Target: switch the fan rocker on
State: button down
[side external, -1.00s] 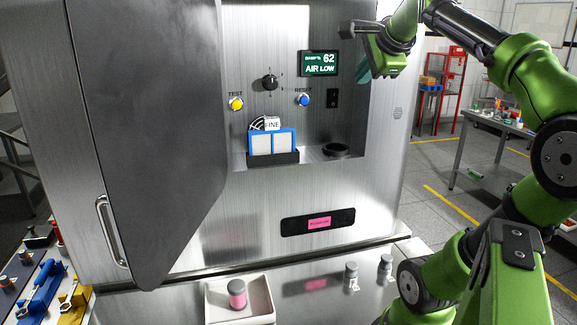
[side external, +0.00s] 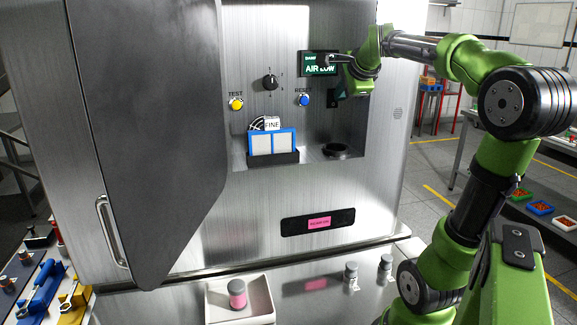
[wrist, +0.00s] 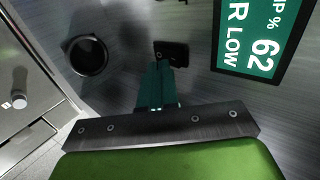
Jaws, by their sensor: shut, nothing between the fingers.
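The fan rocker is a small black switch (wrist: 172,53) on the steel panel. In the side view its lower part (side external: 333,104) shows below my gripper. My gripper (side external: 337,94) is in front of the panel beside the display, its teal fingers by the rocker. In the wrist view the shut, empty fingers (wrist: 158,82) point at the rocker and cover part of its near edge. I cannot tell whether they touch it, nor which way the rocker is tipped.
The display (side external: 319,69) reads AIR LOW, with 62 in the wrist view. A black knob (side external: 270,82), yellow TEST button (side external: 236,103) and blue RESET button (side external: 304,100) sit left of the rocker. Below are a blue-framed filter (side external: 272,142) and black ring (side external: 336,150). The open door (side external: 150,130) stands left.

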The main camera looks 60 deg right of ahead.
aim_at(333, 91)
jog(key=shift+w+d+r, duration=0.15)
jog(key=shift+w+d, duration=0.35)
jog(key=shift+d, duration=0.05)
jog(key=shift+w+d+r, duration=0.15)
jog(key=shift+w+d, duration=0.05)
jog(key=shift+w, duration=0.05)
jog(key=shift+r, duration=0.1)
jog(key=shift+r, duration=0.7)
